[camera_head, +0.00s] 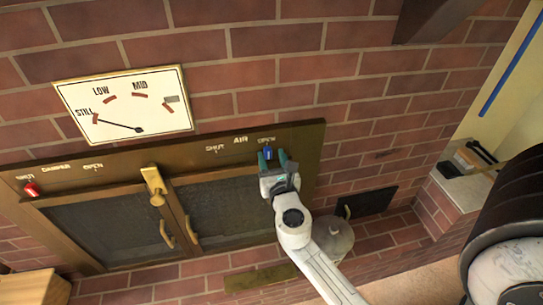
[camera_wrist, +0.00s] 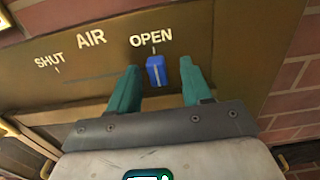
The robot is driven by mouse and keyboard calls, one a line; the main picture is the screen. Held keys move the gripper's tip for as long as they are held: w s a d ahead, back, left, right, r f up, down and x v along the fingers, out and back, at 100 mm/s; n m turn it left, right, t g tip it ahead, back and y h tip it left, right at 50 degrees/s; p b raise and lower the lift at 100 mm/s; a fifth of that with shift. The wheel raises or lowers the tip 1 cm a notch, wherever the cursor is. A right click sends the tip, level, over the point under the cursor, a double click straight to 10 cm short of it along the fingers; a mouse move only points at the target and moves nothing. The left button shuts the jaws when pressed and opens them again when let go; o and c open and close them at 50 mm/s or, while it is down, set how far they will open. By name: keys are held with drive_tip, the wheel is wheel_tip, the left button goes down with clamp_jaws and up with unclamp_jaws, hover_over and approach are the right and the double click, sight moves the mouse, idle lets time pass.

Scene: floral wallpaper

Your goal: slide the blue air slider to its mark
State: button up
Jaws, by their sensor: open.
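The blue air slider (camera_wrist: 156,71) sits at the right end of its track, just below the word OPEN and its tick mark (camera_wrist: 153,49) in the wrist view. It also shows in the head view (camera_head: 268,152), under OPEN. My gripper (camera_wrist: 160,82) is open, with one teal finger on each side of the blue slider. A small gap shows between each finger and the slider. In the head view my gripper (camera_head: 272,158) is at the upper right of the brass stove front. The SHUT label (camera_wrist: 50,61) and its tick are to the left.
A red damper slider (camera_head: 31,189) is at the far left under SHUT. A brass latch (camera_head: 154,186) stands between the two dark doors. A dial (camera_head: 125,105) above has its needle near STILL. A grey lidded pot (camera_head: 333,238) stands below right, by my arm.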

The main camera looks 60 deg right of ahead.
drive_tip(key=b+v, duration=0.1)
drive_tip(key=v, duration=0.8)
drive_tip(key=shift+s, duration=0.2)
drive_tip(key=shift+a, duration=0.1)
drive_tip(key=s+f+m+g+y, duration=0.55)
drive_tip(key=f+m+g, duration=0.2)
drive_tip(key=m, duration=1.15)
drive_tip(key=s+a+f+m+g+y, duration=0.1)
drive_tip(key=a+f+m+y, duration=0.2)
drive_tip(key=a, duration=0.5)
drive_tip(key=s+a+f+m+g+y, duration=0.1)
drive_tip(key=s+a+f+m+y, duration=0.1)
drive_tip(key=a+f+m+y, duration=0.2)
drive_tip(key=a+f+y, duration=0.1)
drive_tip(key=a, duration=0.2)
drive_tip(key=shift+a, duration=0.4)
drive_tip(key=shift+s+g+y, duration=0.1)
drive_tip(key=shift+g+y, duration=0.15)
idle(1.7)
